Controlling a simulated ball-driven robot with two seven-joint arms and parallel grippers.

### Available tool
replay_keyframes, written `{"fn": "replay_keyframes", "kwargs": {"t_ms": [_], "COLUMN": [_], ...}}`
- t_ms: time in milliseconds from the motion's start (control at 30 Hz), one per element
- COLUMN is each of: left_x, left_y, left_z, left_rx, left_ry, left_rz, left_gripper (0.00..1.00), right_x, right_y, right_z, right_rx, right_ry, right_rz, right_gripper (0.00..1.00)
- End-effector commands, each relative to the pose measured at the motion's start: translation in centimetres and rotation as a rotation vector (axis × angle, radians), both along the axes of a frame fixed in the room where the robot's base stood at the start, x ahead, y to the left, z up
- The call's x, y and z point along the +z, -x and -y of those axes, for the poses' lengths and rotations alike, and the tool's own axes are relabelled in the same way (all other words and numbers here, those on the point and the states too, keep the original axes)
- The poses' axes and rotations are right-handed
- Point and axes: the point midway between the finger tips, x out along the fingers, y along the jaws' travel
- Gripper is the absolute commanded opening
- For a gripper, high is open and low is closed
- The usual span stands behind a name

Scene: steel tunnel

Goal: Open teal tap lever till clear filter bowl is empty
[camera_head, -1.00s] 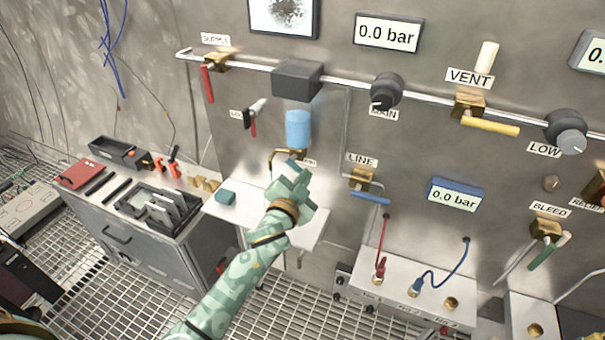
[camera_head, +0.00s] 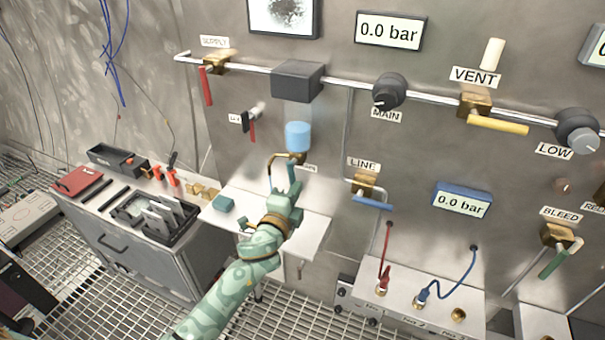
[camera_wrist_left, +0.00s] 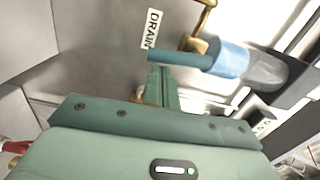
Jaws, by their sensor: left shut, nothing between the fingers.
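The clear filter bowl (camera_head: 298,137) hangs under a dark block on the wall. Blue liquid fills its lower part; above that it looks clear. In the left wrist view the bowl (camera_wrist_left: 265,70) lies sideways, blue at its left end. The teal tap lever (camera_wrist_left: 180,58) runs from the brass tap (camera_wrist_left: 196,45) in line with the bowl, pointing away from it. My left gripper (camera_head: 291,188) is shut and empty, just below the tap. In the wrist view its fingers (camera_wrist_left: 164,78) reach the lever's side; I cannot tell if they touch. My right gripper is not in view.
A DRAIN label (camera_wrist_left: 152,28) is beside the lever. A white shelf (camera_head: 310,232) with a teal block (camera_head: 223,204) lies under my left arm. The LINE valve's blue lever (camera_head: 372,203) is to the right.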

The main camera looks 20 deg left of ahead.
Motion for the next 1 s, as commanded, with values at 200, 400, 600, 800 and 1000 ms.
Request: {"fn": "replay_keyframes", "kwargs": {"t_ms": [200,400,600,800,1000], "left_x": [-0.19,-0.19,-0.17,-0.17,-0.17], "left_y": [-0.03,-0.04,-0.04,-0.04,-0.18], "left_z": [-0.44,-0.56,-0.57,-0.55,-0.59], "left_rx": [0.002,0.002,0.002,0.001,0.001], "left_ry": [-0.079,-0.105,-0.108,-0.107,-0.107], "left_rz": [0.003,0.004,0.004,0.004,0.004], "left_gripper": [0.00,0.00,0.00,0.00,0.00], "right_x": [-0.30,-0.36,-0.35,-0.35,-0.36], "right_y": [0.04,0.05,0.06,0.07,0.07], "right_z": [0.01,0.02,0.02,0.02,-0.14], "right_rx": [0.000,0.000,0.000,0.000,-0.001], "right_ry": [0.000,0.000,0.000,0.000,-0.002], "right_rz": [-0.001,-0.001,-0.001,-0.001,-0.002], "right_gripper": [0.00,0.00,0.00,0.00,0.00]}}
